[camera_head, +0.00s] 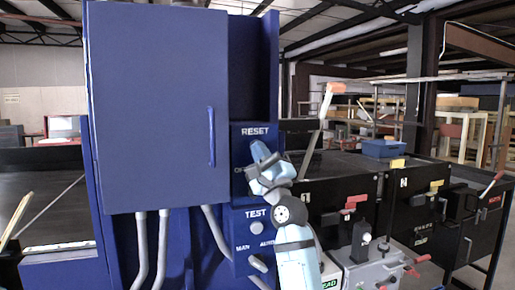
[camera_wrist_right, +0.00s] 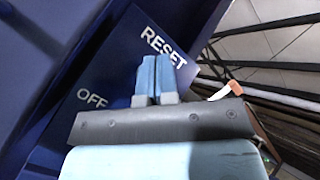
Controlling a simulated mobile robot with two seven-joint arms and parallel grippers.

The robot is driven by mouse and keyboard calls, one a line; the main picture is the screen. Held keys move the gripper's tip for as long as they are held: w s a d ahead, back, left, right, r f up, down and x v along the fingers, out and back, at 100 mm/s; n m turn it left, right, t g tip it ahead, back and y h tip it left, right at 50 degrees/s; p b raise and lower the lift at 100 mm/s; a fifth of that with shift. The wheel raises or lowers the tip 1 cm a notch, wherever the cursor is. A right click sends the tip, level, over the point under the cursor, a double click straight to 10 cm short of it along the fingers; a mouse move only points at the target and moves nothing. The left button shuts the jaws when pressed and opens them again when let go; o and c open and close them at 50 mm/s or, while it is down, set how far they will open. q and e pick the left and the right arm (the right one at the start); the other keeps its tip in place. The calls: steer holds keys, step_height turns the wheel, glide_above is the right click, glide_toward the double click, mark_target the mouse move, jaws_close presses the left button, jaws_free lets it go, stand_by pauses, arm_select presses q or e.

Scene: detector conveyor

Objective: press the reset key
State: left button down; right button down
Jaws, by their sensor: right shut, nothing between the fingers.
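The blue panel marked RESET (camera_head: 255,132) is on the right side of the blue cabinet; the same panel (camera_wrist_right: 125,70) fills the middle of the right wrist view, with the words RESET and OFF readable. The key itself is hidden behind my right gripper in both views. My right gripper (camera_head: 259,150) is shut and empty, its fingers together in front of the panel below the word RESET. In the right wrist view its light-blue fingertips (camera_wrist_right: 157,62) point at the panel; whether they touch it I cannot tell. My left gripper is not in view.
Below is a TEST panel with a round button (camera_head: 257,228) and a MAN/AUTO knob (camera_head: 258,263). The closed cabinet door (camera_head: 160,110) with its handle stands left of the panel. Black machines (camera_head: 412,200) with red and yellow parts stand at the right, close to my right arm.

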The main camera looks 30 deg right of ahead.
steer(key=shift+w+d, duration=0.1)
steer(key=shift+w, duration=0.3)
stand_by(0.3)
steer(key=shift+s, duration=0.1)
steer(key=shift+s+a+p, duration=0.25)
steer(key=shift+s+p, duration=0.05)
steer(key=shift+s, duration=0.5)
steer(key=s+p, duration=0.1)
steer(key=s, duration=0.1)
steer(key=s+a, duration=0.1)
steer(key=s, duration=0.1)
steer(key=shift+s+p, duration=0.4)
stand_by(0.7)
